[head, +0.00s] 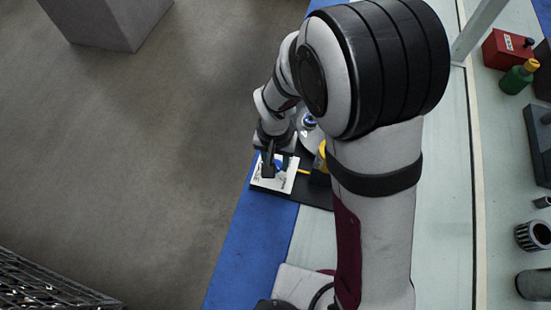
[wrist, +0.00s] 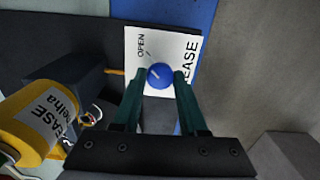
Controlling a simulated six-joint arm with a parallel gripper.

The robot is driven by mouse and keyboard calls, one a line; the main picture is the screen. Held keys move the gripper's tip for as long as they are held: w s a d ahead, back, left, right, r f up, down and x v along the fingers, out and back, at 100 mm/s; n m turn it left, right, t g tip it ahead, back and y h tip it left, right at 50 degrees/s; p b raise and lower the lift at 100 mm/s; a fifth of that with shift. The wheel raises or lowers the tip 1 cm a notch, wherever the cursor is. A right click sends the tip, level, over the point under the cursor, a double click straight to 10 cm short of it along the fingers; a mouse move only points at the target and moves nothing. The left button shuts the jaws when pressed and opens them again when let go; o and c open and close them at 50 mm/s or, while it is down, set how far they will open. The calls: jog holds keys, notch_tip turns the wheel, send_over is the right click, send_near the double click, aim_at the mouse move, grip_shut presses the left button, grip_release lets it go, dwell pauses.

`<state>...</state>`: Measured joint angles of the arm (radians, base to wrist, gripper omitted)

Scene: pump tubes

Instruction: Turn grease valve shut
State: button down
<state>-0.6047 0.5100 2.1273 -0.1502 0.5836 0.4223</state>
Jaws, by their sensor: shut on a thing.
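In the wrist view a round blue valve knob (wrist: 160,76) with a short pale mark stands on a white label plate (wrist: 135,50). The plate reads "OPEN" and, in larger letters, "EASE", the end of a longer word. My gripper (wrist: 161,80) has its two green fingers on either side of the knob and is shut on it. In the head view my gripper (head: 269,171) points down over the white plate (head: 262,184). The arm and gripper hide part of the knob and plate there.
A yellow canister (wrist: 35,125) labelled "EASE" lies near the plate, with a thin yellow tube (wrist: 115,72) running to the plate. A dark base (wrist: 70,45) lies under them. A red box (head: 507,49) and green bottle (head: 516,80) stand at the far right of the bench.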

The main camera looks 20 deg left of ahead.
jog(key=n, duration=1.3)
jog(key=shift+n, duration=2.2)
jog(key=shift+c, duration=2.2)
grip_release()
